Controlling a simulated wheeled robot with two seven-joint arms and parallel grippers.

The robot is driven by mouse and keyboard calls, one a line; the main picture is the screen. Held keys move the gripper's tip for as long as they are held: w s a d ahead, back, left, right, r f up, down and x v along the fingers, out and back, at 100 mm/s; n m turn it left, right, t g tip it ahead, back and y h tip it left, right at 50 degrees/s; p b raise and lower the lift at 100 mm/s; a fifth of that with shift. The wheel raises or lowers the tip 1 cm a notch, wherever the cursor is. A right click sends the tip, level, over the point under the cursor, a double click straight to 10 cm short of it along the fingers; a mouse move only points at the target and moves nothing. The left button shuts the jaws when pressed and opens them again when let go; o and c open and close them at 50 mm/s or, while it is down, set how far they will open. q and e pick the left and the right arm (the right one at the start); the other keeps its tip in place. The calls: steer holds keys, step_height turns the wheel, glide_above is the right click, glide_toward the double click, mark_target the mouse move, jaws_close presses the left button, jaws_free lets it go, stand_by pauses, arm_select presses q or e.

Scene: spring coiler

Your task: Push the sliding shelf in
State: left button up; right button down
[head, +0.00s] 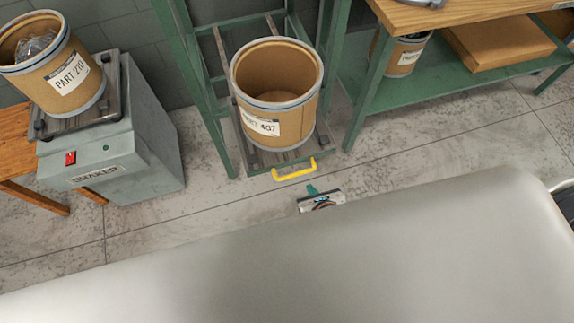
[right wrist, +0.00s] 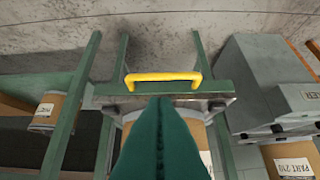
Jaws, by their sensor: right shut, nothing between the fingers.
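The sliding shelf (head: 259,172) is at the bottom of a green metal frame and carries an open brown drum labelled PART 407 (head: 277,92). A yellow handle (head: 294,170) is on its front edge. The handle (right wrist: 163,77) and the shelf's green front bar (right wrist: 112,90) also show in the right wrist view. My right gripper (head: 312,189) is just in front of the handle, apart from it in the head view. Its green fingers (right wrist: 160,100) are shut and empty, pointing toward the shelf front. My left gripper is not in view.
A grey shaker machine (head: 125,140) with a PART 210 drum (head: 55,65) stands to the left. A green workbench (head: 440,105) with a wooden top stands to the right. The floor (head: 215,195) before the shelf is clear. My own pale body covers the lower head view.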

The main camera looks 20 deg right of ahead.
steer(key=x, duration=0.4)
steer(key=w+r+b+x, duration=0.1)
steer(key=x, duration=0.6)
steer(key=shift+w+a+r, duration=0.1)
steer(key=shift+w+r, duration=0.05)
steer(key=shift+w, duration=1.1)
steer(key=shift+w, duration=0.1)
